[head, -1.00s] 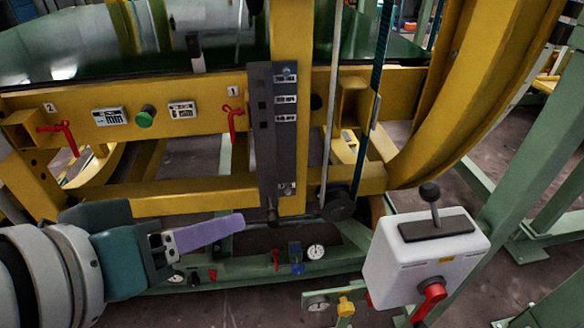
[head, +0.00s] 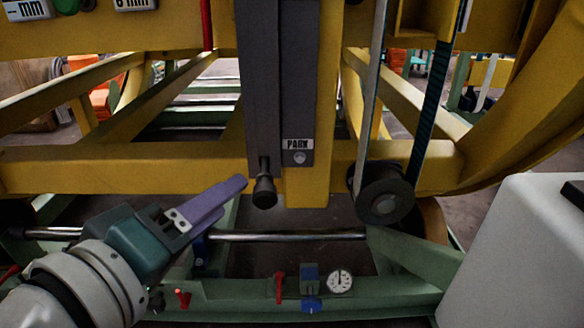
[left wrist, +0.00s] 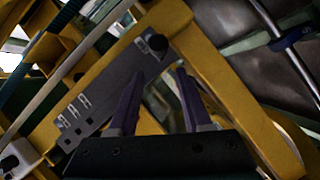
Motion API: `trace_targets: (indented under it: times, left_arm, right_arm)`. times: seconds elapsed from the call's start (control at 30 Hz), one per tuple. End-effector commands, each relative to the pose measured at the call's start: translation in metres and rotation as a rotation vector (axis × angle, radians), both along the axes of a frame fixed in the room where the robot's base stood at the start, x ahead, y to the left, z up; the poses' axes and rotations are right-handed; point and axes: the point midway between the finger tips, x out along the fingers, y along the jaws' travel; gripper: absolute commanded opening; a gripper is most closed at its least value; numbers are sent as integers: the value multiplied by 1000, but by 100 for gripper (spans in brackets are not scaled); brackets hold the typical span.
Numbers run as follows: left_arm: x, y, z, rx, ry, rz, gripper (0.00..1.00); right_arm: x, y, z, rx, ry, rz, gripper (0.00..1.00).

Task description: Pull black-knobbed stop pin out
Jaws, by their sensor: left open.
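The stop pin's black knob (head: 265,191) hangs at the lower end of a dark grey slotted plate (head: 277,80), beside a label reading PARK (head: 298,145). My left gripper (head: 240,186) has purple fingers and is just left of the knob, apart from it in the picture. In the left wrist view the two fingers (left wrist: 159,74) are spread with nothing between them. The knob (left wrist: 157,43) shows ahead of the gap between the fingertips. The pin's shaft is mostly hidden behind the knob. My right gripper is in neither view.
A yellow beam (head: 110,170) runs behind the plate. A black pulley (head: 384,193) with a belt is right of the knob. A metal rod (head: 290,236) and a green base frame with a gauge (head: 339,281) lie below. A white box (head: 520,255) stands at right.

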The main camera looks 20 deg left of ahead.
Motion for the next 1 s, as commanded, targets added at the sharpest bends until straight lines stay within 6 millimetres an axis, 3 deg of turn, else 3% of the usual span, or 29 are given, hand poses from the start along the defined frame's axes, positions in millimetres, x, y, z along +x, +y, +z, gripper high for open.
trace_targets:
  times: [0.5,0.93,1.0]
  left_arm:
    - [80,-9,-20,0,-2,-1,49]
    - [90,-10,-20,2,2,-2,49]
    - [90,-10,-20,2,2,-2,41]
  right_arm:
    - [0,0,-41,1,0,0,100]
    - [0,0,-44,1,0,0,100]
    - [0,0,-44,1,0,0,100]
